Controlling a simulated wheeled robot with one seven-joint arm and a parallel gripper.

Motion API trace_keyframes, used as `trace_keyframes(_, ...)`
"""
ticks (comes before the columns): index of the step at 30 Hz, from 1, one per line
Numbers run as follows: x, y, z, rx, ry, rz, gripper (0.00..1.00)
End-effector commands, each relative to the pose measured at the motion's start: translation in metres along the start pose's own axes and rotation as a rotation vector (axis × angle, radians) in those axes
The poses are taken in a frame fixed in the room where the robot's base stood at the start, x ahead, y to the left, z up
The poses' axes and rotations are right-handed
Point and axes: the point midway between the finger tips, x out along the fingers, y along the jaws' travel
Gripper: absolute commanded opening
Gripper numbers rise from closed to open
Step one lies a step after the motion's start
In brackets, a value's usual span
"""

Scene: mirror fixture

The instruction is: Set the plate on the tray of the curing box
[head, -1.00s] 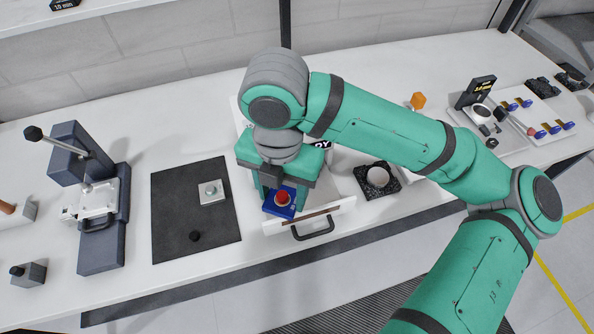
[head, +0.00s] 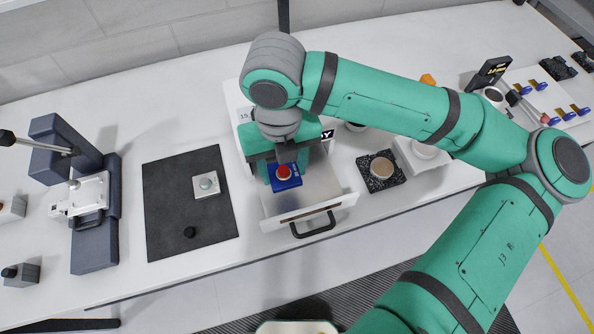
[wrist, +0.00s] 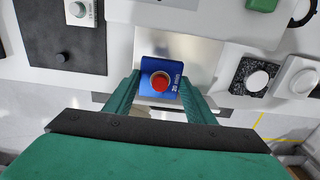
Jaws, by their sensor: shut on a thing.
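The plate (head: 288,184) is a small blue slab with a red round knob and a "20 min" label; it also shows in the wrist view (wrist: 172,68). My gripper (head: 283,166) is shut on it, with one green finger on each side in the wrist view (wrist: 159,92). The tray (head: 323,182) of the curing box is pulled out like a drawer, with a white front and a dark handle. The plate is over the left part of the tray; I cannot tell whether it touches the tray floor. The curing box (head: 237,98) is mostly hidden behind my arm.
A dark mat (head: 165,210) with a small grey block (head: 206,185) and a black knob lies left of the tray. A lever press (head: 95,215) stands farther left. A black speckled pad (head: 380,184) with a round cup lies to the right.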

Motion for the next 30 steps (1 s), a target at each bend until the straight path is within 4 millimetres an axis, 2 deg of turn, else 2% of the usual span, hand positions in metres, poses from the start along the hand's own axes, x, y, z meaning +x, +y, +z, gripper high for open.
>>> trace_keyframes(3, 0.021, -0.014, 0.008, 0.003, 0.004, 0.002, 0.23)
trace_keyframes(7, 0.036, -0.024, 0.014, 0.001, 0.003, 0.0, 0.23)
trace_keyframes(14, 0.05, -0.034, 0.02, 0.001, 0.003, 0.0, 0.23)
trace_keyframes(21, 0.08, -0.036, 0.022, -0.001, 0.002, 0.001, 0.23)
trace_keyframes(30, 0.084, -0.036, 0.022, -0.001, 0.001, 0.001, 0.23)
